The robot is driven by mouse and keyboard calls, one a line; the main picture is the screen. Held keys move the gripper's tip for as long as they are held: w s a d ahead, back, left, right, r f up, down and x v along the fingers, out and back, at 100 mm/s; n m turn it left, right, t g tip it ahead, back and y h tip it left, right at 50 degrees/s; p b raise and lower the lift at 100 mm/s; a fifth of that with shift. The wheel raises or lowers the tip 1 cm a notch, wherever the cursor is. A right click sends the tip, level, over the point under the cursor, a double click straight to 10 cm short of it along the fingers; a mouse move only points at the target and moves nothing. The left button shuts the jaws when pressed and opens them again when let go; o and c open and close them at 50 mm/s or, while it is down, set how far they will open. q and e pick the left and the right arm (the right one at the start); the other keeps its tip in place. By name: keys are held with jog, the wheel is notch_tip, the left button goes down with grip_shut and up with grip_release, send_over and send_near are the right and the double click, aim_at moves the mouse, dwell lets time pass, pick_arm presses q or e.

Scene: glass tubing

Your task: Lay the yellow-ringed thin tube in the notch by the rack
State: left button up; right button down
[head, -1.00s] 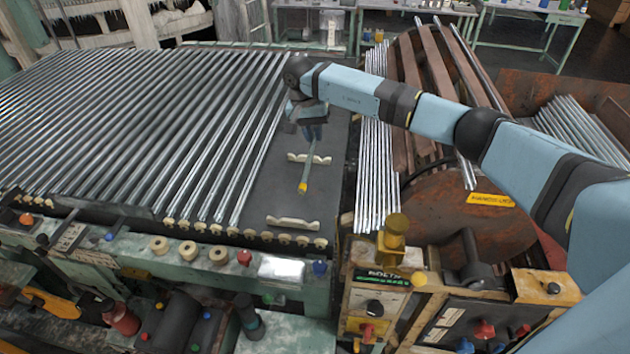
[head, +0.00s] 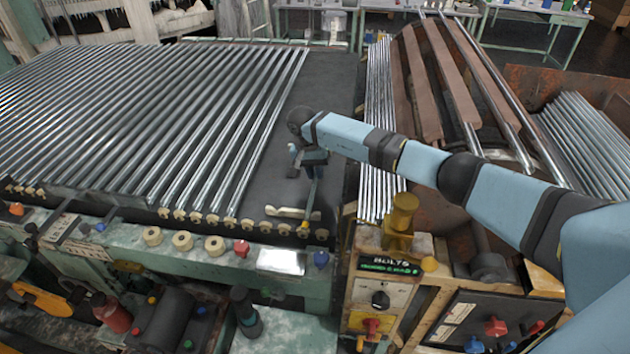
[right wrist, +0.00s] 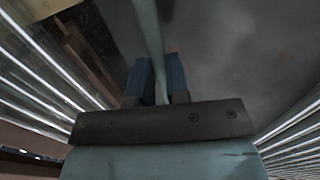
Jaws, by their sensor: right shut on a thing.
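My right gripper (head: 313,172) is over the bare dark strip right of the rack of tubes. It is shut on a thin tube (head: 310,205), whose yellow ring (head: 305,226) shows at its near end. In the right wrist view the greenish tube (right wrist: 150,30) runs between the two blue fingers (right wrist: 157,82). In the head view the tube passes over the cream notched support (head: 292,212). I cannot tell whether it touches the support. The far support is hidden behind my gripper and wrist. My left gripper is not in view.
The rack of long shiny tubes (head: 150,120) fills the left of the table. Cream notched ends (head: 215,222) line the front edge. A tube bundle (head: 378,130) and a yellow fitting (head: 400,222) stand right. The dark strip (head: 330,90) behind my gripper is bare.

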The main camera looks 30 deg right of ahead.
notch_tip(320, 180, down, 2)
jog(key=shift+f, duration=0.1)
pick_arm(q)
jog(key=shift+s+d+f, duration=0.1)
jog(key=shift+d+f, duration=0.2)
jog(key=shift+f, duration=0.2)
pick_arm(e)
jog(key=shift+f+b, duration=0.35)
jog(key=shift+b, duration=0.3)
jog(key=c, duration=1.1)
grip_release()
jog(key=shift+r, duration=0.1)
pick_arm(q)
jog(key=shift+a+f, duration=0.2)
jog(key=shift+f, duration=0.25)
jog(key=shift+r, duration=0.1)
pick_arm(e)
jog(key=shift+r, duration=0.1)
